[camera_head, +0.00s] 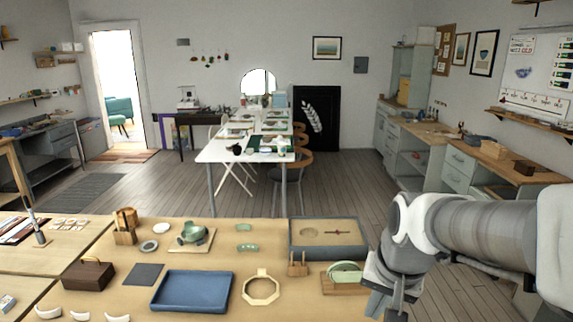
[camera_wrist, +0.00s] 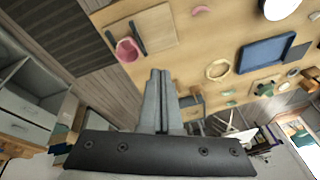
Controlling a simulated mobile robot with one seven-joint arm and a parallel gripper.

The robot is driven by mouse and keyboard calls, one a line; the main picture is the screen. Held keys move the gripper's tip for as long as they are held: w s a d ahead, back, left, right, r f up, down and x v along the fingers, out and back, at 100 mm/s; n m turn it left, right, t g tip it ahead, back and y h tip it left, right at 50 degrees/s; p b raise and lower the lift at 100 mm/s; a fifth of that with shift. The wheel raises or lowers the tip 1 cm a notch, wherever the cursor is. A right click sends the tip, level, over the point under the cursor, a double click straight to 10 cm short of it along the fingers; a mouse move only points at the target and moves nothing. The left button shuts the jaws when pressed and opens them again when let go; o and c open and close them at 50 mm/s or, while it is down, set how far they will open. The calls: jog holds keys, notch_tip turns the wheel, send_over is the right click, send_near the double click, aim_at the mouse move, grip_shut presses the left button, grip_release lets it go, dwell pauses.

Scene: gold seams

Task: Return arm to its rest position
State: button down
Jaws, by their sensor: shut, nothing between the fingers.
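My arm reaches in from the right side of the head view and bends down at the wrist. My gripper (camera_head: 378,306) hangs by the right edge of the wooden worktable (camera_head: 215,258), its tips close to the bottom of the picture. In the wrist view my gripper (camera_wrist: 159,74) shows two grey fingers side by side, pressed together with nothing between them. The worktable (camera_wrist: 225,20) spreads beyond the fingers there, seen at a slant. I see no contact between the fingers and any object.
Near my gripper are a green piece in a wooden stand (camera_head: 345,280) and a grey tray (camera_head: 293,246). A blue tray (camera_head: 190,291), a wooden ring (camera_head: 261,299) and a dark wooden box (camera_head: 88,275) lie farther left. Wooden floor (camera_head: 345,190) is open behind the table.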

jog(key=s+r+n+t, duration=0.2)
jog(key=s+r+n, duration=0.2)
jog(key=s, duration=0.6)
jog(key=shift+s+a+r+n, duration=0.2)
jog(key=shift+a+r+n, duration=0.25)
jog(key=shift+r, duration=0.1)
jog(key=shift+a, duration=0.1)
